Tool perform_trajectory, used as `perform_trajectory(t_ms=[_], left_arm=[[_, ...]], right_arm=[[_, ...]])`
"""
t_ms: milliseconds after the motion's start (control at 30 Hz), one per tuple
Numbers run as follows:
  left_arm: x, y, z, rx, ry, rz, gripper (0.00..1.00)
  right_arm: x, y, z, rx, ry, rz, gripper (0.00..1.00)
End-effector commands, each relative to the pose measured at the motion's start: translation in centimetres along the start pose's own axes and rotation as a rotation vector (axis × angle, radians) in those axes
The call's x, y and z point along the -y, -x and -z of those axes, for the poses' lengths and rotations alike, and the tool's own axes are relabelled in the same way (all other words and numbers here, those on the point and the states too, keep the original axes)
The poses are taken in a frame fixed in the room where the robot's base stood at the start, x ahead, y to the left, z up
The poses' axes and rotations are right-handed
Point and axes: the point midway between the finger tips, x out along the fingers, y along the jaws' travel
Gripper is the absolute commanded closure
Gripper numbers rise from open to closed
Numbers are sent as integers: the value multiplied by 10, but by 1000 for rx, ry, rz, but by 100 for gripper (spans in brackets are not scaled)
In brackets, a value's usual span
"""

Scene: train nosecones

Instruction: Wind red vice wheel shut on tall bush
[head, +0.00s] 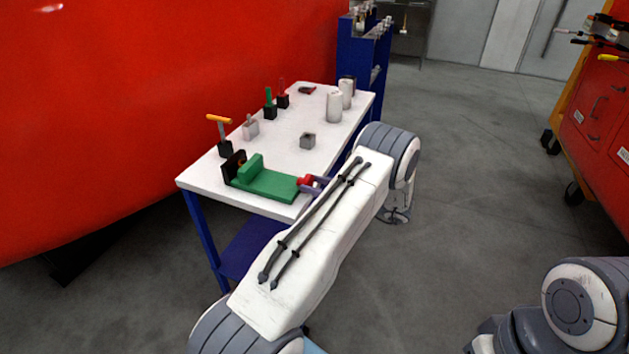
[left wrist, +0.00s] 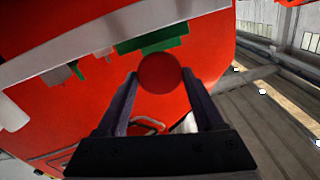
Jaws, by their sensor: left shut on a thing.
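A green vice (head: 265,184) stands at the near end of the white table, with a raised green jaw beside a dark block. Its red wheel (head: 305,181) is at the right end. My left gripper (head: 314,184) is shut on this wheel. In the left wrist view the round red wheel (left wrist: 160,73) sits between the two fingers of the left gripper (left wrist: 160,82). A small brownish piece (head: 241,160) shows between the dark block and the green jaw; I cannot tell whether it is the tall bush. My right gripper is out of view.
The white table (head: 290,150) also carries a grey block (head: 307,141), white cylinders (head: 334,106) and an orange-handled tool (head: 220,130) in a dark holder. A large red body (head: 120,110) stands close behind it. A blue rack (head: 361,55) stands at the far end.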

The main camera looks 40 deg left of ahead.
Motion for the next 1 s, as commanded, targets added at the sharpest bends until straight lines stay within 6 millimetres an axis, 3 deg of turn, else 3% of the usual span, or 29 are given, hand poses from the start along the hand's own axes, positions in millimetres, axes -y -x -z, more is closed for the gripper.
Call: perform_trajectory(t_ms=[400,933,967,1000], left_arm=[[0,1,-2,3,-181,-1,87],[0,1,-3,4,-202,0,87],[0,1,-3,3,-202,0,20],[0,1,-3,3,-202,0,4]], right_arm=[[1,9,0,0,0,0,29],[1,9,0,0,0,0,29],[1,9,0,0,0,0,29],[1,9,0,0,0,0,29]])
